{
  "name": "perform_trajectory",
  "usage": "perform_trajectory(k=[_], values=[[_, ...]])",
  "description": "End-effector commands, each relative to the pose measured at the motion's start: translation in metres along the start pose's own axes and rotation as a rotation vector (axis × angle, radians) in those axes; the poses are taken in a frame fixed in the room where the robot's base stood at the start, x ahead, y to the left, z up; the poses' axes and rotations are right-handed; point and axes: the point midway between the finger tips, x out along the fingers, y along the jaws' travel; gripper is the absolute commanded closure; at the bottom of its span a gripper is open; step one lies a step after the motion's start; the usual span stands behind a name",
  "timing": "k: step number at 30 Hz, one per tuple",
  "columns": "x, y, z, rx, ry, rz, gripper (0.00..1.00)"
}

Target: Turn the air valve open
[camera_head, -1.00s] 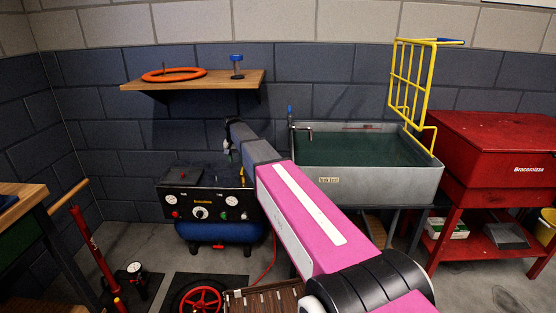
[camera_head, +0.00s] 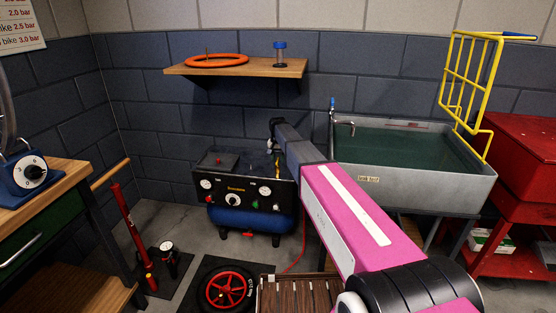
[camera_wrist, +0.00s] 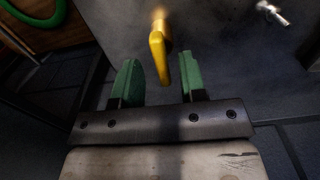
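The air valve's yellow lever (camera_wrist: 157,44) shows in the wrist view, just ahead of my gripper (camera_wrist: 158,64). The green fingers stand apart, one on each side of the lever's near end, with a gap visible on both sides. Nothing is held. In the head view a small yellow piece (camera_head: 277,168) shows at the right of the compressor (camera_head: 232,190), partly hidden by my arm. My gripper (camera_head: 271,148) hangs above the compressor there, small and hard to make out.
A sink (camera_head: 440,185) and yellow rack (camera_head: 465,75) stand right of my arm. A wooden shelf (camera_head: 235,70) is on the wall above. A wheel (camera_head: 226,288) and red pump (camera_head: 132,228) are on the floor. A wooden bench (camera_head: 45,185) is at left.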

Motion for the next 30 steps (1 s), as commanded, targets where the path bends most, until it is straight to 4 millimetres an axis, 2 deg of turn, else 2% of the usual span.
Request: perform_trajectory(k=[11, 12, 14, 15, 23, 30], values=[[0.0052, 0.0000, -0.0001, 0.000, 0.001, 0.000, 0.62], [0.0052, 0.0000, -0.0001, 0.000, 0.001, 0.000, 0.75], [0.0052, 0.0000, -0.0001, 0.000, 0.001, 0.000, 0.94], [0.0052, 0.0001, 0.0000, 0.000, 0.001, 0.000, 1.00], [0.0051, 0.0007, 0.0001, -0.007, 0.000, 0.001, 1.00], [0.0050, 0.0012, 0.0002, -0.083, 0.000, 0.002, 1.00]])
